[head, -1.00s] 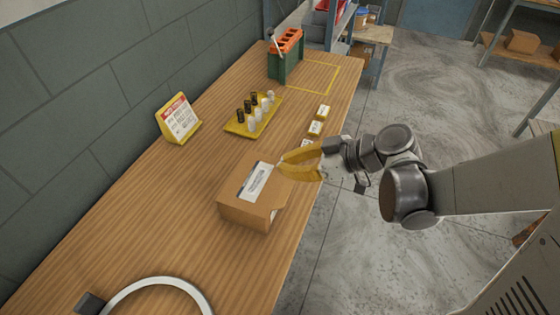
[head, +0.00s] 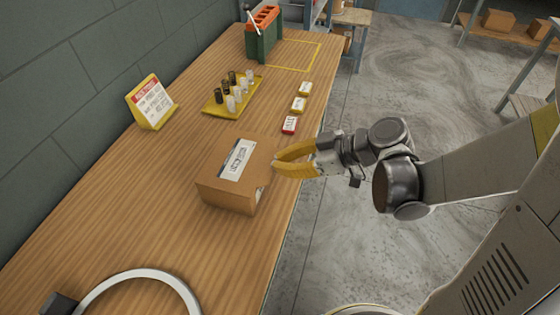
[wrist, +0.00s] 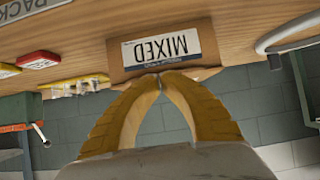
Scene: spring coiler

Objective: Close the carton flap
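The brown cardboard carton (head: 222,192) sits on the wooden bench, with a white label (head: 239,160) on its top. In the wrist view the label (wrist: 162,47) reads "MIXED" upside down. The carton flap (head: 262,181) is at the carton's right side, by my gripper; its exact angle is hard to tell. My gripper (head: 275,163) is at the carton's right edge, fingers pointing left. In the wrist view the yellow fingertips of my gripper (wrist: 159,77) meet, with nothing visible between them, close to the carton's edge; contact is unclear.
Small labelled boxes (head: 298,104) line the bench's right edge beyond the carton. A yellow tray (head: 216,109) of bottles, a sign (head: 152,103) and a green-orange rack (head: 263,34) stand farther back. A white ring (head: 140,275) lies in front. Bench around the carton's left is clear.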

